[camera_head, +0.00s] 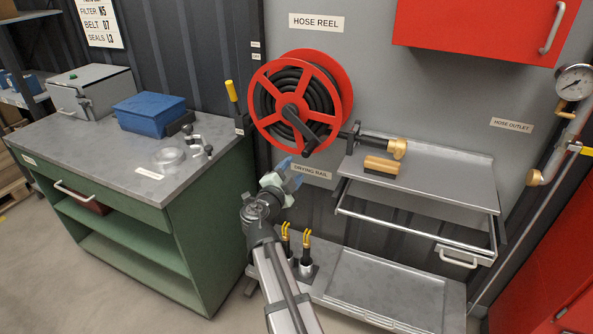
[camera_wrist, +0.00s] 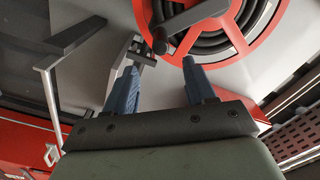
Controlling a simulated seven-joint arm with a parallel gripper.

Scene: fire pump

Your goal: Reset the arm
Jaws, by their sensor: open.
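My arm reaches up from the bottom middle of the head view. My gripper (camera_head: 291,172) is just below the red hose reel (camera_head: 258,118) and in front of the grey wall panel. In the wrist view my gripper (camera_wrist: 158,75) shows two blue fingers set apart with nothing held between them. The reel (camera_wrist: 236,38) and its dark crank (camera_wrist: 190,14) are beyond the fingertips there. A grey metal part lies close to the left finger, and I cannot tell whether they touch.
A shelf (camera_head: 450,180) holds a wooden brush (camera_head: 381,167), with a brass nozzle (camera_head: 397,149) behind it. An open metal frame (camera_head: 400,222) juts out below. Yellow-topped tools (camera_head: 305,250) stand lower down. A green workbench (camera_head: 215,200) is at left, carrying a blue box (camera_head: 150,112).

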